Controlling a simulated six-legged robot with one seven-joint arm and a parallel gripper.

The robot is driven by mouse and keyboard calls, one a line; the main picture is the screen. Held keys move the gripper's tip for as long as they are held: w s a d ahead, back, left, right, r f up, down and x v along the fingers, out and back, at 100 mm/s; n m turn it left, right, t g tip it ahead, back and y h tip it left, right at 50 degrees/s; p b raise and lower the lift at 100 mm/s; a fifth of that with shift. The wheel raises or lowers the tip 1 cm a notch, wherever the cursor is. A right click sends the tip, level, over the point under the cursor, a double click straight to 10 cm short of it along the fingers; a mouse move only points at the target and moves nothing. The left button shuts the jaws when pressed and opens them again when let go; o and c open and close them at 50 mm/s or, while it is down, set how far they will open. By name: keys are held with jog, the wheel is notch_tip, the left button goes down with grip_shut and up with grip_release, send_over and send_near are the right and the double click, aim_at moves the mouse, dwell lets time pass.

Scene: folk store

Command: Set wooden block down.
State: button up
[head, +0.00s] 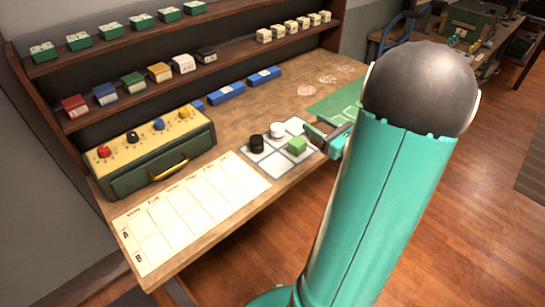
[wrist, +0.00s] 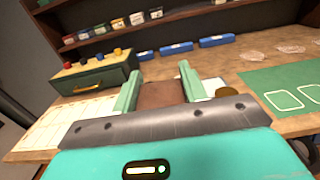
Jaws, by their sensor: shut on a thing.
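My gripper (head: 324,136) is at the right of the gridded white mat (head: 258,168) in the head view. In the wrist view its two green fingers (wrist: 159,90) are shut on a brown wooden block (wrist: 161,95), which fills the space between them. The block is not clearly visible in the head view, and I cannot tell whether it touches the table. A green block (head: 297,145), a black cylinder (head: 257,145) and a white cylinder (head: 277,130) stand on the mat.
A green case with knobs (head: 150,155) stands at the left; it also shows in the wrist view (wrist: 92,79). A lettered chart (head: 190,210) lies at the front. A green mat (head: 335,105) lies beyond my gripper. Shelves (head: 150,90) with small boxes line the back.

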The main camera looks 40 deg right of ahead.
jog(key=w+a+f, duration=0.2)
jog(key=w+f, duration=0.1)
jog(key=w+a+f, duration=0.2)
jog(key=w, duration=0.2)
jog(key=w+a+f, duration=0.2)
jog(key=w+f, duration=0.1)
jog(key=shift+w+a+f, duration=0.25)
jog(key=shift+f, duration=0.05)
jog(key=shift+w+a+f, duration=0.2)
jog(key=shift+w+f, duration=0.1)
jog(key=shift+f, duration=0.25)
jog(key=shift+w+f, duration=0.1)
jog(key=shift+f, duration=1.4)
jog(key=shift+f, duration=0.1)
jog(key=o, duration=1)
